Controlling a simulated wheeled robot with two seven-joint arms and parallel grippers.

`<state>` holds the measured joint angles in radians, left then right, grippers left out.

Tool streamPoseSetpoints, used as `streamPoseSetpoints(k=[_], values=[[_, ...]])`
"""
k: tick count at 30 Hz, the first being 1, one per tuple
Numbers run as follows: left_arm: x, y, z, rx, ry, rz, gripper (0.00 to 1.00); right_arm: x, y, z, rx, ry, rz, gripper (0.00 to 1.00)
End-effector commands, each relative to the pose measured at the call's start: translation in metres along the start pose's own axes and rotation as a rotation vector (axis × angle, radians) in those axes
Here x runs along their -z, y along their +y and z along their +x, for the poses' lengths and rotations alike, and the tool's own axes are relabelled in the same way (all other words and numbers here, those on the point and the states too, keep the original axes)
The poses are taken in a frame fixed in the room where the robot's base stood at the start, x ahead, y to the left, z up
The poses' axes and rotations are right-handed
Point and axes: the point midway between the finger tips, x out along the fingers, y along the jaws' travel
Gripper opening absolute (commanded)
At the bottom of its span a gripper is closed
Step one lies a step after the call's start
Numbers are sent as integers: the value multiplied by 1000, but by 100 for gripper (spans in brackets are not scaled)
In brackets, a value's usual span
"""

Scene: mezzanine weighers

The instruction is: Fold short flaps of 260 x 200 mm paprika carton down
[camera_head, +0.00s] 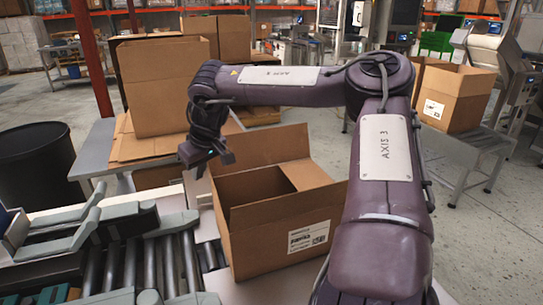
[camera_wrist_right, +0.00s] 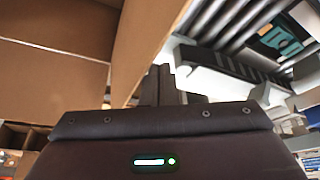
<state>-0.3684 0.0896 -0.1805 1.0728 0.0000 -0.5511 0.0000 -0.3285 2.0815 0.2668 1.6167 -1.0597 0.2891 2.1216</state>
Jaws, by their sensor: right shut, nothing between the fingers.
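The open brown paprika carton (camera_head: 262,248) stands beside the roller conveyor in the head view, its printed label (camera_head: 308,238) facing front right. A broad flap (camera_head: 262,148) stands up at its far side. Another panel (camera_head: 305,176) slopes near the right end; I cannot tell how far it is folded. My right gripper (camera_head: 207,160) is shut and empty, at the carton's far left, close to the raised flap. In the right wrist view, its fingers (camera_wrist_right: 166,85) are together beside brown cardboard panels (camera_wrist_right: 140,45); contact is unclear. My left gripper is out of view.
Roller conveyor (camera_head: 150,262) with grey guides lies at left and front. Tall open cartons (camera_head: 165,85) stand on a table behind. Another open carton (camera_head: 455,95) sits on a bench at right. A black bin (camera_head: 35,165) stands far left.

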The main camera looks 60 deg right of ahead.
Motion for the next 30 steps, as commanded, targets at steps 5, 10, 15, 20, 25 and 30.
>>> streamPoseSetpoints(k=[5,10,15,20,25,30], values=[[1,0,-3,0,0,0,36,-1,4,-3,0,2,3,0],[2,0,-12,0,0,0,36,-7,20,-10,3,3,4,0],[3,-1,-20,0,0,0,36,-15,36,-17,1,5,5,0],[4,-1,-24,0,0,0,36,-21,46,-19,2,2,2,0],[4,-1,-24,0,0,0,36,-22,48,-18,0,1,0,0],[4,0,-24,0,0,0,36,-22,48,-18,0,1,0,0]])
